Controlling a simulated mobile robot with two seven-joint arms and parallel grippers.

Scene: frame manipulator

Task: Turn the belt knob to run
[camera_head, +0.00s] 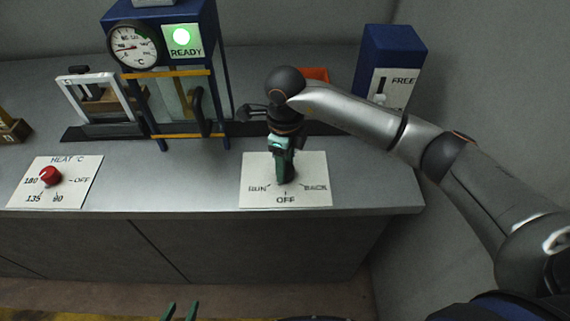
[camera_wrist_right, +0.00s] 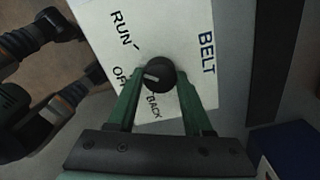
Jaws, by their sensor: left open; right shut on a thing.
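The belt knob (camera_wrist_right: 160,73) is round and black, on a white plate (camera_wrist_right: 97,35) marked BELT, RUN, OFF and BACK. In the right wrist view its pale pointer mark faces roughly toward OFF. My right gripper (camera_head: 285,179) reaches down over the plate (camera_head: 316,168) in the head view and hides the knob there. In the right wrist view its green fingers (camera_wrist_right: 161,76) are on either side of the knob, shut on it. My left gripper (camera_head: 180,312) is open and empty at the bottom edge of the head view, away from the counter; only its fingertips show.
A red heat knob (camera_head: 50,175) sits on a plate at the left. Behind stand a blue-topped frame with a gauge (camera_head: 134,46) and a green READY light (camera_head: 181,37), and a blue box (camera_head: 393,47) marked FREE. The counter between the plates is clear.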

